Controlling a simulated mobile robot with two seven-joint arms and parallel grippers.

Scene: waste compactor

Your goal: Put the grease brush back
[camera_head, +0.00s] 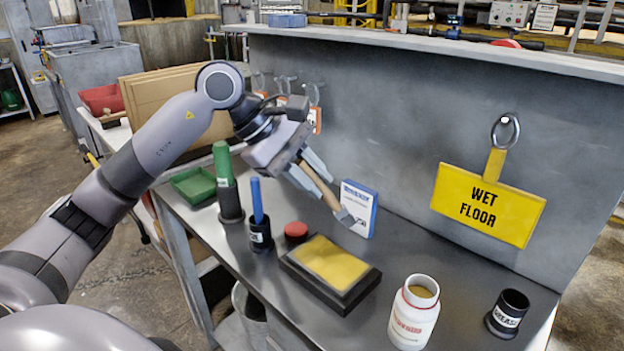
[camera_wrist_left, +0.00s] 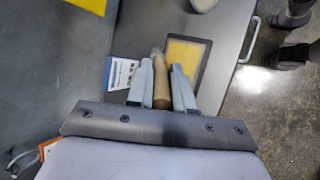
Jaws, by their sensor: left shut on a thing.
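My left gripper (camera_head: 318,182) is shut on a brush with a wooden handle (camera_head: 323,190), the grease brush. It holds the brush tilted above the bench, with the grey head pointing down and right, in front of a white and blue box (camera_head: 358,208). The left wrist view shows the handle (camera_wrist_left: 161,92) between the two fingers (camera_wrist_left: 160,80). A small black cup labelled grease (camera_head: 507,314) stands at the right end of the bench, well away from the gripper. Its mouth is uncovered and no brush shows in it. My right gripper is out of view.
A black-framed yellow pad (camera_head: 331,262), a red lid (camera_head: 296,231) and an open white jar (camera_head: 414,313) stand on the bench. Blue (camera_head: 258,204) and green (camera_head: 224,170) handles stand in black cups. A wet floor sign (camera_head: 488,203) hangs on the back panel.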

